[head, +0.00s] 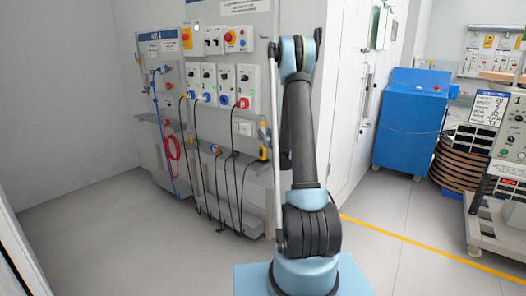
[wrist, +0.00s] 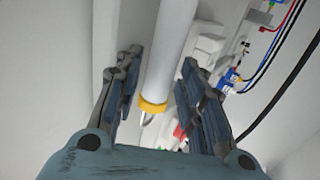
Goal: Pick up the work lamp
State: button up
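A white tube with a yellow collar and a small hook at its end, which looks like the work lamp (wrist: 168,55), runs down from the top of the wrist view. My gripper (wrist: 160,85) is open, with one finger on each side of the tube and a visible gap on both sides. I cannot tell how deep between the fingers the tube lies. In the head view my arm stands in front of the wall panel and hides most of the gripper area. A small yellow part shows left of the arm there, too small to identify.
A grey panel with switch boxes (head: 245,85) and hanging black cables stands behind my arm. A red hose (head: 172,147) hangs further left. Connectors and cables (wrist: 232,78) show right of my fingers. Floor at left is clear.

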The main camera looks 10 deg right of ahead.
jog(key=shift+w+a, duration=0.3)
jog(key=shift+w, duration=0.35)
jog(key=shift+d, duration=0.1)
grip_shut()
jog(key=shift+r, duration=0.1)
